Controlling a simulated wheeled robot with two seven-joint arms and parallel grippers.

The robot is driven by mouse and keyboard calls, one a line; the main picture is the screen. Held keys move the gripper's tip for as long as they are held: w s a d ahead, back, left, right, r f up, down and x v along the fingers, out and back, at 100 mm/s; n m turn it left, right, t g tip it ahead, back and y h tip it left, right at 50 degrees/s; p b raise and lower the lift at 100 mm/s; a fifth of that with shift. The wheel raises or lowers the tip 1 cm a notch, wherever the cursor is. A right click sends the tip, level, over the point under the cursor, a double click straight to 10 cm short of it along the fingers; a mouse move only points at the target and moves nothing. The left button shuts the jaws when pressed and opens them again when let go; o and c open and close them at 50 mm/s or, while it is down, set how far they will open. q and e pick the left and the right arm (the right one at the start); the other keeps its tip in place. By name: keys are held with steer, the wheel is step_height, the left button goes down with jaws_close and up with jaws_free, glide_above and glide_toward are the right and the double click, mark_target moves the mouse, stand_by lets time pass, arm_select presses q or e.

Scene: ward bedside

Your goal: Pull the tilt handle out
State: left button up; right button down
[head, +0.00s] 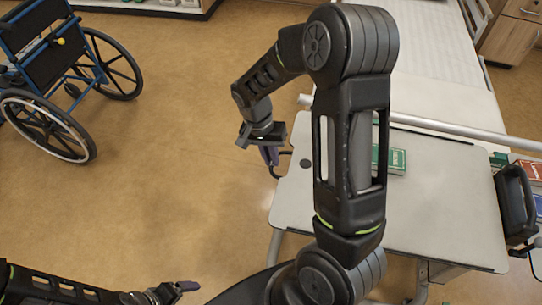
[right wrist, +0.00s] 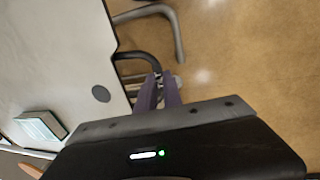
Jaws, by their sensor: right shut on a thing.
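The tilt handle is a black bent bar at the edge of the pale overbed table. It shows in the right wrist view (right wrist: 136,56) and in small part in the head view (head: 285,153). My right gripper (head: 270,157) is at the table's left edge, and its purple fingers (right wrist: 158,82) are shut on the end of the handle. The fingers hide that end. My left gripper (head: 186,287) is low in the head view, away from the table; its finger gap is not clear.
The table top (head: 440,190) carries a green box (head: 397,160), partly behind my right arm. A bed (head: 440,60) stands behind the table. A wheelchair (head: 60,70) stands at the far left. The floor (head: 180,130) between wheelchair and table is clear.

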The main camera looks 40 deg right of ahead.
steer(key=shift+w, duration=0.1)
stand_by(0.3)
steer(key=shift+w+a+b, duration=0.4)
steer(key=shift+w+a, duration=0.55)
steer(key=shift+w, duration=0.15)
steer(key=c, duration=1.5)
jaws_free()
step_height(320, 180, up, 8)
steer(key=w+a, duration=0.1)
steer(key=shift+f, duration=0.15)
steer(key=shift+w, duration=0.1)
